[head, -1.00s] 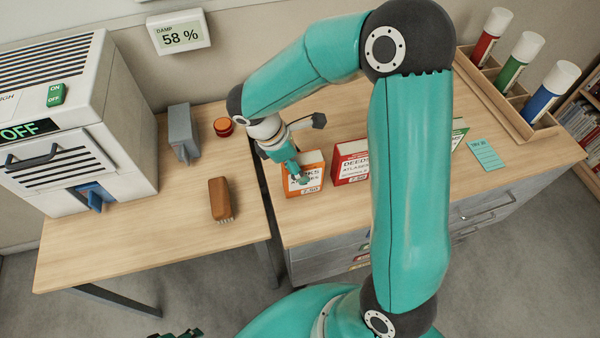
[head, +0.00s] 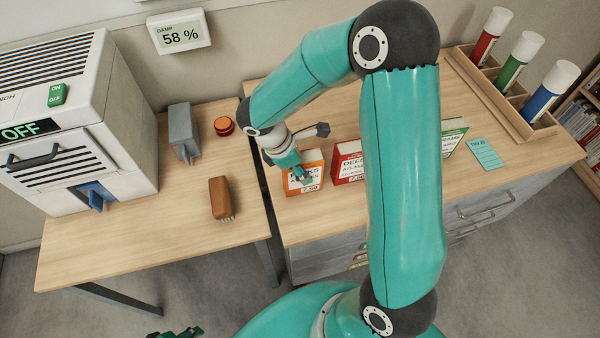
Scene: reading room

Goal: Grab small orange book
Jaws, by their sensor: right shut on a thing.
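The small orange book (head: 314,171) stands upright near the left end of the right-hand desk, with a white label on its front. My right gripper (head: 301,173) is shut on it from above, and its fingers cover part of the front and top. I see no clear gap between the book and the desk. A red book (head: 349,163) stands just to its right, partly behind my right arm. My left gripper (head: 178,334) only shows at the bottom edge; whether it is open or shut is not clear.
A green book (head: 453,138) stands farther right, beside a teal card (head: 486,153). A wooden rack (head: 488,90) holds capped tubes at the back. A brush (head: 220,198), grey bookend (head: 182,130) and white machine (head: 120,110) occupy the left table.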

